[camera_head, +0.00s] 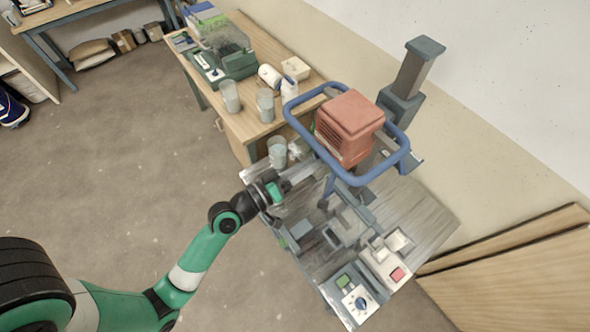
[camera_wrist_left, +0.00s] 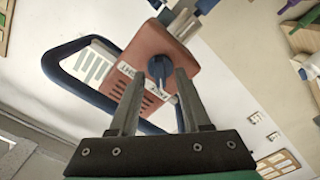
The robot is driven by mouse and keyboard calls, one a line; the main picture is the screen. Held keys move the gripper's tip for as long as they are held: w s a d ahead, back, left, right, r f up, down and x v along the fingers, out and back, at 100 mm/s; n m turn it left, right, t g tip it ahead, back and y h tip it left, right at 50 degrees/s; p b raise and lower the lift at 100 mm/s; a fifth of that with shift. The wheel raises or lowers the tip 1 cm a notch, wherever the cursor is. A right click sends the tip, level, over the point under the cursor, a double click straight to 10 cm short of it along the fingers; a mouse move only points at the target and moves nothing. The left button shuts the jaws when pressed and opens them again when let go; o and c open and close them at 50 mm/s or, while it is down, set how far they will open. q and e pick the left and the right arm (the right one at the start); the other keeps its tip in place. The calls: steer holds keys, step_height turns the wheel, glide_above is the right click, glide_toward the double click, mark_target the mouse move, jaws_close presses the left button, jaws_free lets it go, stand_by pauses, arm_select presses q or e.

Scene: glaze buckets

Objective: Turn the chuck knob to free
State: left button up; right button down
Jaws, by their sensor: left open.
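The chuck knob (camera_wrist_left: 160,68) is dark blue and sits on the face of the red motor housing (camera_wrist_left: 150,40), with white labels beside it that are only partly legible. In the left wrist view the knob appears between the tips of my left gripper (camera_wrist_left: 158,82). The fingers are apart, and I cannot tell whether they touch it. In the head view my left gripper (camera_head: 288,183) is below and left of the red housing (camera_head: 346,130). The knob is hidden there. My right gripper is in neither view.
A blue tubular frame (camera_head: 300,128) surrounds the housing above a grey worktop (camera_head: 425,222). A control box with a dial (camera_head: 360,303) and a red button (camera_head: 398,274) are at its front. Clear cups (camera_head: 230,96) stand on a wooden bench (camera_head: 262,48).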

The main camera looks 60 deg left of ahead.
arm_select(q)
steer(key=s+b, duration=0.3)
steer(key=s, duration=0.8)
steer(key=shift+d+b, duration=0.2)
steer(key=shift+b, duration=0.1)
